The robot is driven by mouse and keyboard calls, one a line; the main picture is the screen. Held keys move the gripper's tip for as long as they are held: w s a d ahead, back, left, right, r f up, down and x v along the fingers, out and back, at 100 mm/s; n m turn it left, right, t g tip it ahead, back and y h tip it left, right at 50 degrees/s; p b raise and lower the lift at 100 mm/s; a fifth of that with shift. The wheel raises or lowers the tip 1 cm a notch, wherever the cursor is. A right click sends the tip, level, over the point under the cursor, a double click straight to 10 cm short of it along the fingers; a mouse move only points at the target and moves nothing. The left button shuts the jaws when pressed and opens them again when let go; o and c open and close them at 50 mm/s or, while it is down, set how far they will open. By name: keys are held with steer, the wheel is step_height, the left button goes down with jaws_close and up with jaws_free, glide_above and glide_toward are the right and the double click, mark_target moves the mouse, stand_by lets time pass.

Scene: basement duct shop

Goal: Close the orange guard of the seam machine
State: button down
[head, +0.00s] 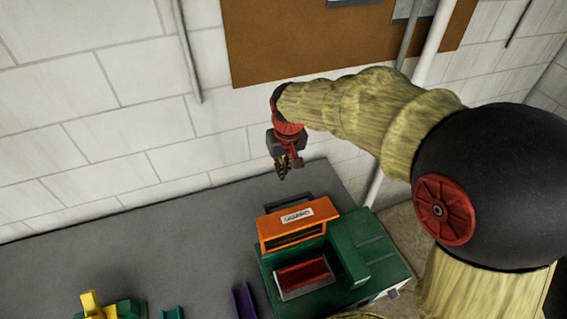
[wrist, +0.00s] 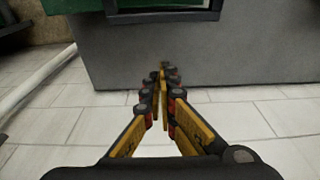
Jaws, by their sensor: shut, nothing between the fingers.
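The green seam machine (head: 350,246) stands on the grey bench. Its orange guard (head: 290,235), with a white label, is raised at the machine's back left, leaving the red recessed bed (head: 303,275) uncovered in front. My gripper (head: 283,175) hangs pointing down near the wall, beyond the guard and apart from it in the picture. In the wrist view, my gripper (wrist: 163,78) has its fingertips together with nothing between them. A green part (wrist: 70,4) of the machine shows at the top left there. The guard's orange face is not visible in the wrist view.
The grey bench (head: 150,245) has free room left of the machine. A yellow-and-green item (head: 92,303), a teal piece (head: 172,313) and a purple channel (head: 244,301) lie near its front. The white block wall (head: 110,130) and a white pipe (head: 432,42) stand behind.

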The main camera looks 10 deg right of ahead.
steer(key=s+f, duration=0.1)
steer(key=s+f+p, duration=0.1)
steer(key=f, duration=0.1)
steer(key=s+f, duration=0.1)
steer(key=shift+d+f+p, duration=0.25)
steer(key=shift+p, duration=0.05)
steer(key=shift+s, duration=0.15)
steer(key=shift+b, duration=0.35)
